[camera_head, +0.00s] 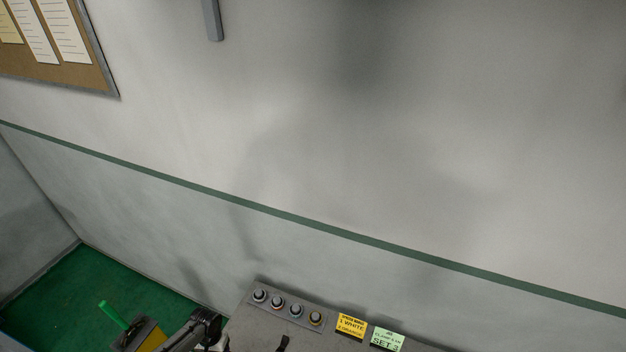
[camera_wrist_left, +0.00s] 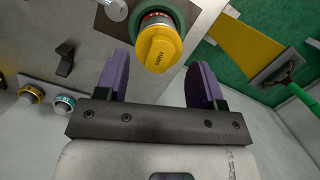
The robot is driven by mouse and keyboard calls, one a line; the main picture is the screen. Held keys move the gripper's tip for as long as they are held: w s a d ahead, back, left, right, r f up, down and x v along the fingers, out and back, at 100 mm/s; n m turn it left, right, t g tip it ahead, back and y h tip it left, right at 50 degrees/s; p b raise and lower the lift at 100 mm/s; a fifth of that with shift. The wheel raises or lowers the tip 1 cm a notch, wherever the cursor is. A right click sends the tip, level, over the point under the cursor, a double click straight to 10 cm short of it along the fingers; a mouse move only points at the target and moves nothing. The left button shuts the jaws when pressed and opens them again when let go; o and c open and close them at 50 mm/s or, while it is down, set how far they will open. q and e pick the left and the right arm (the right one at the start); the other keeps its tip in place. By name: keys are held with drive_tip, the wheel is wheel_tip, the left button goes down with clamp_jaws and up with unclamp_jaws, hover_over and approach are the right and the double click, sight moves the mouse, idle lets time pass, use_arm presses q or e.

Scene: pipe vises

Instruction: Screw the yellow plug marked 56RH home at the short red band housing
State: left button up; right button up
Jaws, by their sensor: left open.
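The yellow plug (camera_wrist_left: 161,47) shows at the top middle of the left wrist view, with small dark lettering upside down on its grip, hard to read surely. Behind it is a housing with a red band (camera_wrist_left: 156,19) and a green ring round it. The plug sits at the housing's mouth; how deep it is seated cannot be told. My left gripper (camera_wrist_left: 162,66) is open, its purple fingers on either side of the plug in the picture. Gaps show on both sides, and I see no contact. The plug and housing cannot be made out in the head view.
In the head view, a grey panel carries several round knobs (camera_head: 278,302), a yellow label (camera_head: 351,325) and a green label (camera_head: 387,340). A yellow bracket (camera_wrist_left: 240,42) and a green rod (camera_wrist_left: 305,97) stand right of the plug in the wrist view. A black switch (camera_wrist_left: 66,60) is at left.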

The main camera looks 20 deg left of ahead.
use_arm(q)
drive_tip(key=shift+n, duration=0.7)
drive_tip(key=shift+n+h, duration=0.3)
drive_tip(key=shift+n, duration=0.4)
drive_tip(key=n+t, duration=0.1)
drive_tip(key=n, duration=0.5)
drive_tip(key=shift+s+a+h, duration=0.1)
drive_tip(key=shift+h, duration=0.3)
drive_tip(key=n+t, duration=0.1)
drive_tip(key=n, duration=0.4)
drive_tip(key=shift+s+n, duration=0.1)
drive_tip(key=shift+n, duration=0.3)
drive_tip(key=n+t, duration=0.1)
drive_tip(key=n, duration=0.3)
drive_tip(key=shift+n, duration=0.3)
drive_tip(key=shift+a+b+x, duration=0.2)
drive_tip(key=shift+b+x, duration=0.75)
drive_tip(key=shift+x, duration=0.2)
drive_tip(key=shift+s, duration=0.15)
drive_tip(key=shift+r, duration=0.1)
